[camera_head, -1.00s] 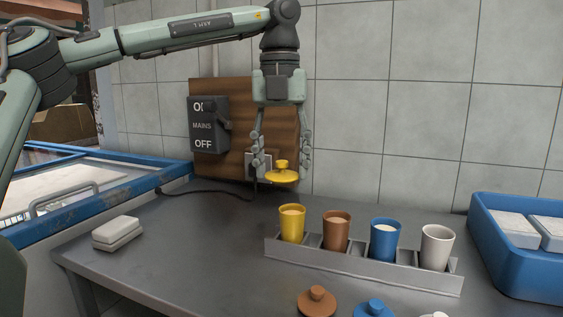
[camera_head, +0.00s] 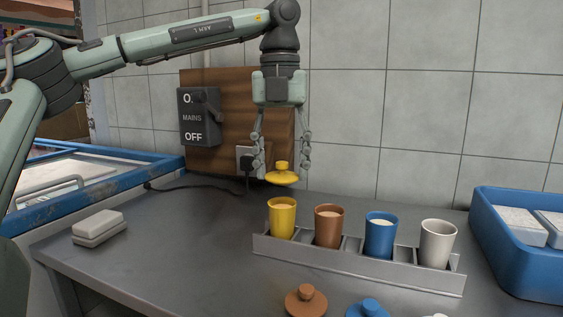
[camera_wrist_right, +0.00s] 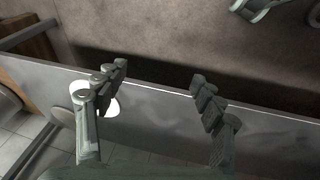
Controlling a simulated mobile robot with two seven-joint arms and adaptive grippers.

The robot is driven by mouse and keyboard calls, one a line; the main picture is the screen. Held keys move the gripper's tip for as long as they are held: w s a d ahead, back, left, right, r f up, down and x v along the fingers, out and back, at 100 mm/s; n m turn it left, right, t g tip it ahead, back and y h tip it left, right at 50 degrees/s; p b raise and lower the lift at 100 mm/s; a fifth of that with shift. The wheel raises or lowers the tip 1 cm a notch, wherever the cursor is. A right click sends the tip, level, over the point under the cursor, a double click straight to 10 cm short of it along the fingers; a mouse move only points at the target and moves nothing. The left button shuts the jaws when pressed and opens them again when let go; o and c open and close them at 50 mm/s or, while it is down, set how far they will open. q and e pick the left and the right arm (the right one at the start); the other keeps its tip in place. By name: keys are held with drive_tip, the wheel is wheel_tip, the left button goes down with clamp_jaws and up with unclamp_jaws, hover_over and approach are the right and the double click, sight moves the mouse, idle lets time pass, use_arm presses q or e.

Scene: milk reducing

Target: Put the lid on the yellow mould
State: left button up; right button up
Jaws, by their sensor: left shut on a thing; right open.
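The yellow lid (camera_head: 282,179) hangs level between the fingers of my left gripper (camera_head: 281,163), in the head view. My left gripper points down and is shut on the lid's knob. The yellow mould (camera_head: 282,219) stands upright at the left end of a grey rack (camera_head: 350,272), with pale content inside its open top. The lid is above the mould's mouth, with a clear gap between them. My right gripper (camera_wrist_right: 160,92) is open and empty in the right wrist view; it does not show in the head view.
Brown (camera_head: 329,226), blue (camera_head: 380,236) and white (camera_head: 436,244) moulds stand uncovered in the same rack. A brown lid (camera_head: 306,301) and a blue lid (camera_head: 369,309) lie in front. A blue crate (camera_head: 533,262) stands right; a pale block (camera_head: 99,228) lies left.

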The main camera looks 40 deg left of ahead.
use_arm(q)
drive_tip(key=shift+f+b, duration=0.55)
drive_tip(key=shift+f, duration=0.3)
drive_tip(key=shift+f+b, duration=0.5)
drive_tip(key=shift+f, duration=0.35)
use_arm(e)
drive_tip(key=v, duration=0.3)
drive_tip(key=d+v, duration=0.1)
drive_tip(key=v, duration=0.1)
drive_tip(key=shift+w+a+r, duration=0.1)
drive_tip(key=shift+w+r, duration=0.25)
use_arm(q)
drive_tip(key=shift+p, duration=0.3)
use_arm(e)
drive_tip(key=shift+r, duration=0.3)
use_arm(q)
drive_tip(key=shift+f, duration=0.15)
drive_tip(key=shift+w, duration=0.1)
use_arm(e)
drive_tip(key=shift+r, duration=0.15)
use_arm(q)
drive_tip(key=o, duration=0.8)
drive_tip(key=shift+o, duration=0.4)
